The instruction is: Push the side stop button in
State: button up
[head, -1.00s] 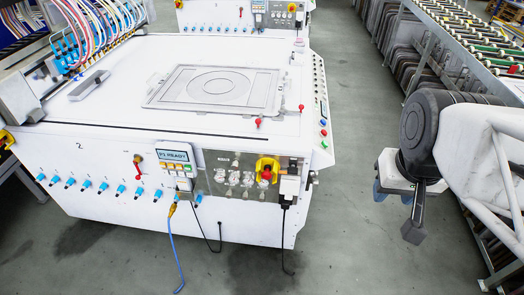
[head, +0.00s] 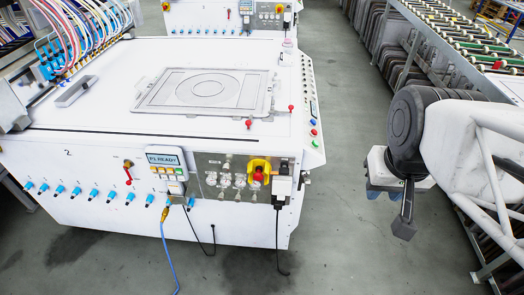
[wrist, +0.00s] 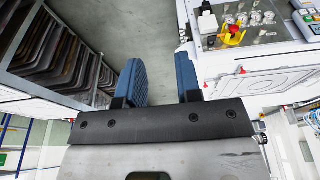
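The side stop button is a red knob in a yellow guard (head: 260,172) on the front panel of the white machine, near its right corner. It also shows near the top right of the wrist view (wrist: 234,34). My gripper (head: 380,186) is well to the right of the button, over the aisle and clear of the machine. In the wrist view its two blue fingers (wrist: 160,68) stand apart with nothing between them. The button lies to the right of the fingers there. The fingers are only partly visible in the head view.
A ready display (head: 165,158), small gauges (head: 228,180) and a white plug with a black cable (head: 282,187) sit near the button. Several blue fittings line the machine's front. A rack of dark panels (wrist: 62,58) stands on the other side. Grey floor (head: 340,235) lies between.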

jog(key=shift+w+a, duration=0.2)
jog(key=c, duration=0.5)
jog(key=w+a+f+m+t+y, duration=0.1)
jog(key=w+a, duration=0.3)
jog(key=w+a+f+m+t+y, duration=0.1)
jog(key=w+a+y, duration=0.1)
jog(key=w+a, duration=0.3)
jog(key=w+a+f+m+t+y, duration=0.1)
jog(key=w+a, duration=0.3)
jog(key=shift+w+a, duration=0.3)
jog(key=shift+w, duration=0.05)
grip_shut()
jog(key=w+a+f+m+t+h, duration=0.3)
jog(key=w+a+f+m, duration=0.6)
jog(key=w+a+f, duration=0.3)
jog(key=s+a+f+m+g+h, duration=0.1)
jog(key=s+a+f+m+h, duration=0.1)
jog(key=f, duration=0.4)
jog(key=s+a+f+m+g+h, duration=0.1)
jog(key=s+a+f+m+h, duration=0.1)
jog(key=f, duration=0.4)
jog(key=shift+s+m+g+h, duration=0.3)
jog(key=shift+s+g+h, duration=0.1)
jog(key=shift+s+h, duration=0.4)
